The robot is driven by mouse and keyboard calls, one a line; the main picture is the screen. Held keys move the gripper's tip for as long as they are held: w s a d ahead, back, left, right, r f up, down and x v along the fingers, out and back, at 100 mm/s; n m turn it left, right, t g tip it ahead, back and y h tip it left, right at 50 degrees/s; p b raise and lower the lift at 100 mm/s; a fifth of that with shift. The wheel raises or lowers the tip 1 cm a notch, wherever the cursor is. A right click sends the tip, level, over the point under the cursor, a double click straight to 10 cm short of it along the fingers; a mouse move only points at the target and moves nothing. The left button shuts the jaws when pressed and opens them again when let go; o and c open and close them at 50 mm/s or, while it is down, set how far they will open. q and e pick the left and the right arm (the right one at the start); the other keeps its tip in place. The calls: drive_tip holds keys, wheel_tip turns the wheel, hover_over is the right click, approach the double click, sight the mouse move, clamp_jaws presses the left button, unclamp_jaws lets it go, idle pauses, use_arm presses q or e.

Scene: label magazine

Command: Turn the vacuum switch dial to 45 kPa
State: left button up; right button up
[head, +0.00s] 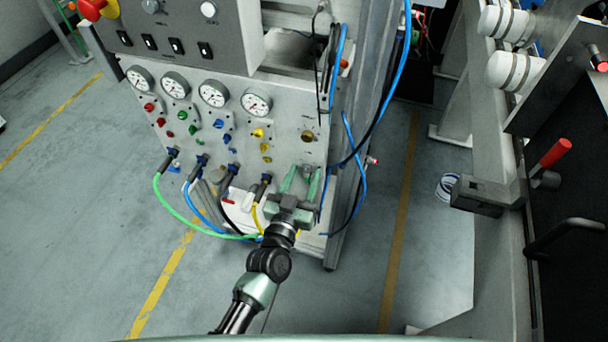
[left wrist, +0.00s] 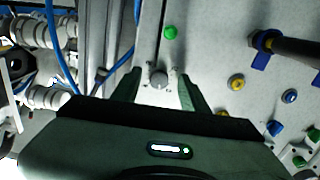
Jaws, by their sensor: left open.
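A small grey round knob (head: 307,168), which looks like the vacuum switch dial, sits low on the right of the pale control panel (head: 285,120). Its scale cannot be read. In the left wrist view the grey knob (left wrist: 158,78) lies between the two green fingers. My left gripper (head: 302,177) is open at the panel, with one finger on each side of the knob. The fingers (left wrist: 160,88) show a gap to the knob on both sides in the left wrist view. My right gripper is not in view.
Several pressure gauges (head: 213,93) and coloured knobs (head: 258,133) are on the panel. Green hose (head: 174,211) and blue hoses (head: 364,187) hang close to my arm. A machine with a red handle (head: 555,153) stands at the right. The floor between is clear.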

use_arm(q)
clamp_jaws()
drive_tip(key=shift+n, duration=0.8)
unclamp_jaws()
drive_tip(key=v, duration=0.7)
drive_tip(key=shift+s, duration=0.4)
